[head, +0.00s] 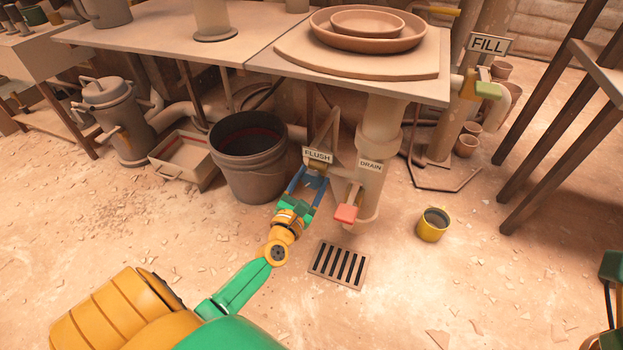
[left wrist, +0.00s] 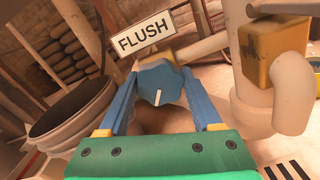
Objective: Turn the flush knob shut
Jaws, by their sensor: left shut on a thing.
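The flush knob (left wrist: 159,84) is blue with a white pointer line, and it sits below the FLUSH sign (left wrist: 145,34) in the left wrist view. The pointer line is close to upright there, leaning slightly. My left gripper (left wrist: 160,95) has its two blue fingers on either side of the knob, shut on it. In the head view, my left gripper (head: 307,181) reaches in under the FLUSH sign (head: 317,156), and its fingers largely hide the knob. Only a small green part (head: 613,268) at the right edge may be my right arm; its gripper does not show.
A floor grate (head: 338,265) and a yellow mug (head: 433,224) are on the floor. The table (head: 258,56) overhangs behind.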

